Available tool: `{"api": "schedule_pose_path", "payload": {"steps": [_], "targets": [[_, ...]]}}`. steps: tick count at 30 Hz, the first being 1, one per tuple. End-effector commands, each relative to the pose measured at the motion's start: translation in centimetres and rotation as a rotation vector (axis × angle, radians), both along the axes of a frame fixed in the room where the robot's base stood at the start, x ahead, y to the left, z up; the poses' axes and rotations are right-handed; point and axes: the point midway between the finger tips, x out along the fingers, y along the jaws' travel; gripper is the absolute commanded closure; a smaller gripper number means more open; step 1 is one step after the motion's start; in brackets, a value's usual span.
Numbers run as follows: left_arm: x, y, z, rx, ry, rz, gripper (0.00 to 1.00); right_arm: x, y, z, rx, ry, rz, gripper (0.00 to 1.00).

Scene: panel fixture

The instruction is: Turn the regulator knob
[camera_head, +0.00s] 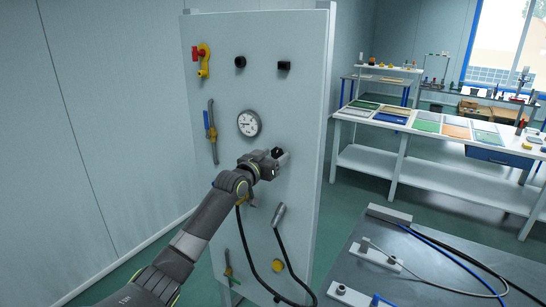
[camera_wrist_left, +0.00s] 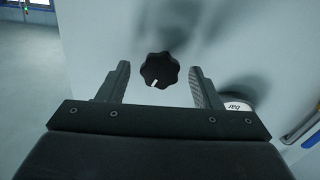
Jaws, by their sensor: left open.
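The regulator knob (camera_wrist_left: 159,70) is black with a lobed rim and a white mark, mounted on the white panel (camera_head: 225,85). In the left wrist view it sits between the two open fingers of my left gripper (camera_wrist_left: 160,87), with a gap on each side. In the head view my left gripper (camera_head: 283,157) is at the panel's middle right, and the knob (camera_head: 276,152) is mostly hidden by it. I cannot tell how deep the fingers reach around the knob. My right gripper is not in view.
A round gauge (camera_head: 249,123) is left of the gripper. A grey table (camera_head: 440,262) with hoses stands at right.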

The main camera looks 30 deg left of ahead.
Motion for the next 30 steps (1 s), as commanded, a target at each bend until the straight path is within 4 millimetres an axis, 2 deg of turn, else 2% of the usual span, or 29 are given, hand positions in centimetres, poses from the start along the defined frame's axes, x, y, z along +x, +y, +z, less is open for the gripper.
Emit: {"api": "schedule_pose_path", "payload": {"steps": [3, 13, 22, 30], "targets": [[0.0, 0.0, 0.0, 0.000, 0.000, 0.000, 0.42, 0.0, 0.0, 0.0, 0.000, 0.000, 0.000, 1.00], [0.0, 0.0, 0.0, 0.000, 0.001, 0.000, 0.86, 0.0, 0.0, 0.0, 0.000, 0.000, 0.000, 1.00], [0.0, 0.0, -0.2, 0.036, -0.002, 0.001, 0.86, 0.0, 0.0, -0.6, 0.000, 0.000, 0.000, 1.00], [0.0, 0.0, -0.5, 0.193, -0.011, 0.000, 0.86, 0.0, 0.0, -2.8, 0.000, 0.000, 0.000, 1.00]]}}
